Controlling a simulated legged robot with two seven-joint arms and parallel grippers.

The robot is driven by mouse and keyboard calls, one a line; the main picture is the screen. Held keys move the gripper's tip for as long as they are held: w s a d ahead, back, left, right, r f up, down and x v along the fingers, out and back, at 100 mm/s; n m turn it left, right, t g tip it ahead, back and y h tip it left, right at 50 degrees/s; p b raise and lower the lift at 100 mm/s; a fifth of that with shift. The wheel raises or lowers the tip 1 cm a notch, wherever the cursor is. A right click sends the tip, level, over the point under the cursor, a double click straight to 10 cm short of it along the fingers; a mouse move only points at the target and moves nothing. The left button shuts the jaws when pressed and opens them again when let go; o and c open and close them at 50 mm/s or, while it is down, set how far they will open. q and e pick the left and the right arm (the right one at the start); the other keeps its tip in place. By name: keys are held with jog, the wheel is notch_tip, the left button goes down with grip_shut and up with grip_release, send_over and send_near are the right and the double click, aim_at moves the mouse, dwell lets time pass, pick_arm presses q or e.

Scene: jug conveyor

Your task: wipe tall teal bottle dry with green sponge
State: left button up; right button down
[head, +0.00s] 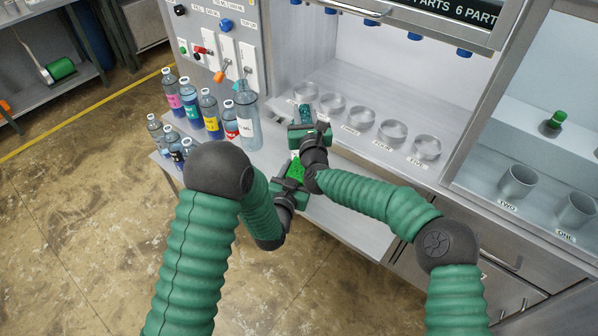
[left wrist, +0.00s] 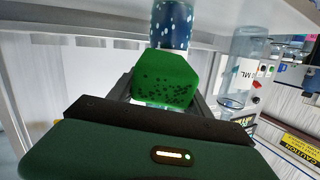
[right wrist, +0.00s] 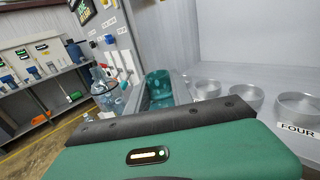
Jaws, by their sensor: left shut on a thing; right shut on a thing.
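The teal bottle (head: 305,112) is in my right gripper (head: 309,133), held above the counter; only its upper part shows in the head view. The right wrist view shows its translucent teal body (right wrist: 158,88) between the fingers. My left gripper (head: 291,184) is shut on the green sponge (head: 296,170), just below the right gripper. In the left wrist view the sponge (left wrist: 165,80) has dark speckles. A blue surface dotted with pale drops (left wrist: 172,24), seemingly the bottle, shows right behind and above it. Whether sponge and bottle touch, I cannot tell.
A large clear labelled bottle (head: 247,119) and several smaller coloured bottles (head: 190,101) stand left on the counter. A row of clear round dishes (head: 360,119) lines the shelf behind. Two grey cups (head: 517,181) stand at the right. The counter's front (head: 345,217) is bare.

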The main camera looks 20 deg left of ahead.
pick_arm(q)
jog(key=shift+w+a, duration=0.1)
jog(key=shift+w, duration=0.1)
notch_tip(320, 180, up, 6)
jog(key=shift+f, duration=0.1)
jog(key=shift+w+d+f, duration=0.1)
jog(key=shift+d+f, duration=0.15)
jog(key=shift+f, duration=0.7)
jog(key=shift+w+d+f, duration=0.1)
jog(key=shift+d+f, duration=0.1)
jog(key=shift+f, duration=0.8)
jog(key=shift+d+f, duration=0.25)
jog(key=shift+f, duration=0.7)
pick_arm(e)
jog(key=shift+s+a, duration=0.1)
jog(key=shift+s, duration=0.05)
jog(key=shift+f, duration=0.1)
jog(key=c, duration=1)
grip_release()
jog(key=shift+c, duration=0.2)
pick_arm(q)
jog(key=s, duration=0.2)
jog(key=s+d, duration=0.1)
jog(key=s, duration=0.2)
jog(key=shift+s+d, duration=0.2)
jog(key=shift+s, duration=0.15)
